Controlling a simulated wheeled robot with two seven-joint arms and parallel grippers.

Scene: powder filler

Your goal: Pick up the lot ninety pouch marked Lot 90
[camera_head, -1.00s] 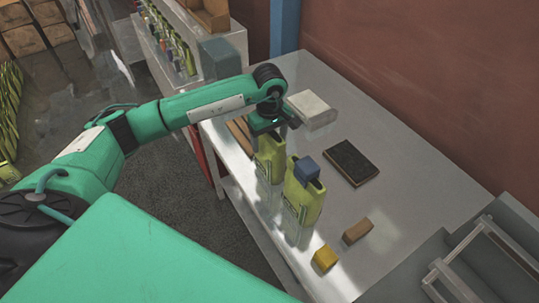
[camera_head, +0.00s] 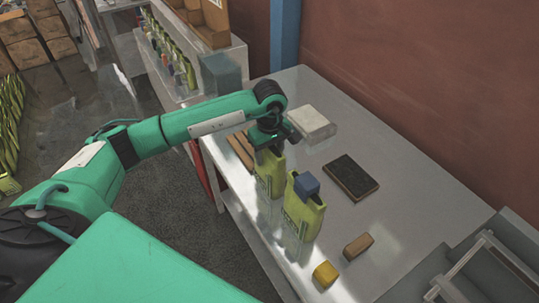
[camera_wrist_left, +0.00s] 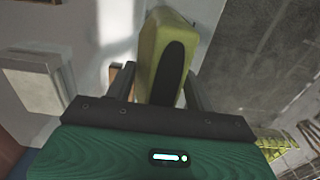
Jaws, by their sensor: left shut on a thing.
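A yellow-green pouch (camera_head: 269,175) with a dark top stands upright on the grey table in the head view. My left gripper (camera_head: 268,148) is above it and shut on its top. In the left wrist view the pouch (camera_wrist_left: 150,48) with its dark strip sits between the two fingers of my left gripper (camera_wrist_left: 158,88). The label print is too small to read. My right gripper is not in view.
The table (camera_head: 400,205) also holds a white block (camera_head: 311,122), a dark flat pad (camera_head: 350,177), a brown block (camera_head: 358,246) and a yellow block (camera_head: 325,274). A grey rack (camera_head: 480,262) is at lower right. A shelf with several pouches (camera_head: 172,55) is behind.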

